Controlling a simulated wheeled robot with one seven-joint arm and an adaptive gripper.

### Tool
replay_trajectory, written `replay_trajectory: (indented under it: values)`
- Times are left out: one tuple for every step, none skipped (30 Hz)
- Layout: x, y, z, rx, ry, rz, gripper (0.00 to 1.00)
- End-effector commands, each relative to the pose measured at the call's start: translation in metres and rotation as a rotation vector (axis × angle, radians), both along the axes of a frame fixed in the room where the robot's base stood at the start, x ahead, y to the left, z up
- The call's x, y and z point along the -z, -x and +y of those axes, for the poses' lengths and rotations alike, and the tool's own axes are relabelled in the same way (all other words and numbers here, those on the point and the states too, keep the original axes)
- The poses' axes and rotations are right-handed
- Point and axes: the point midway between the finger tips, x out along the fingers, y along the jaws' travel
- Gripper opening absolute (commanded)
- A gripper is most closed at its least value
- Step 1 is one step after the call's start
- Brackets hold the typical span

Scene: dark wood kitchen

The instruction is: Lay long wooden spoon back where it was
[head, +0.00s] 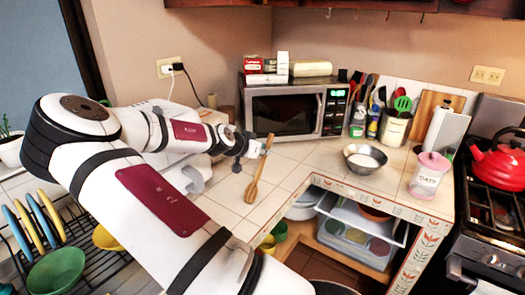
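The long wooden spoon (259,168) is in the head view, near the middle, in front of the tiled counter (290,170). It is tilted, with its wider end down and its thin end up to the right. My gripper (255,148) is at the upper part of the handle and appears shut on it. The fingertips are small and partly hidden by the gripper body. The spoon's lower end shows against the tiles; I cannot tell whether it touches them.
A microwave (292,108) stands behind my gripper. Utensil crocks (396,128) stand right of it. A metal bowl (364,168) and a pink-lidded oats jar (429,175) are on the right counter. A dish rack (93,262) is at lower left. Tiles around the spoon are clear.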

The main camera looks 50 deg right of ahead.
Motion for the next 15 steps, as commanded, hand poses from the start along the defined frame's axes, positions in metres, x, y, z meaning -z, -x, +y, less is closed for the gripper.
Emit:
replay_trajectory:
  values:
    - [0.0012, -0.0001, 0.0000, 0.000, 0.000, 0.000, 0.21]
    - [0.0009, 0.0000, 0.0000, 0.000, 0.000, 0.000, 0.28]
    - [0.0009, 0.0000, 0.0000, 0.000, 0.000, 0.000, 0.37]
    - [0.0007, 0.0000, 0.0000, 0.000, 0.000, 0.000, 0.37]
    - [0.0007, 0.0001, 0.0000, 0.000, 0.000, 0.000, 0.37]
    - [0.0007, 0.0000, 0.0000, 0.000, 0.000, 0.000, 0.37]
    - [0.0007, 0.0000, 0.0000, 0.000, 0.000, 0.000, 0.37]
    - [0.0006, 0.0000, -0.0001, 0.000, 0.000, 0.000, 0.37]
    - [0.0006, 0.0000, 0.0000, 0.000, 0.000, 0.000, 0.37]
    - [0.0006, 0.0000, 0.0000, 0.000, 0.000, 0.000, 0.37]
    - [0.0006, 0.0000, 0.0000, 0.000, 0.000, 0.000, 0.37]
    - [0.0000, 0.0000, 0.0000, 0.000, 0.000, 0.000, 0.37]
    - [-0.0009, 0.0001, 0.0000, 0.000, 0.000, 0.000, 0.37]
    - [-0.0022, 0.0001, 0.0000, -0.001, 0.000, -0.001, 0.37]
    - [-0.0042, -0.0002, 0.0011, -0.001, 0.000, -0.001, 0.37]
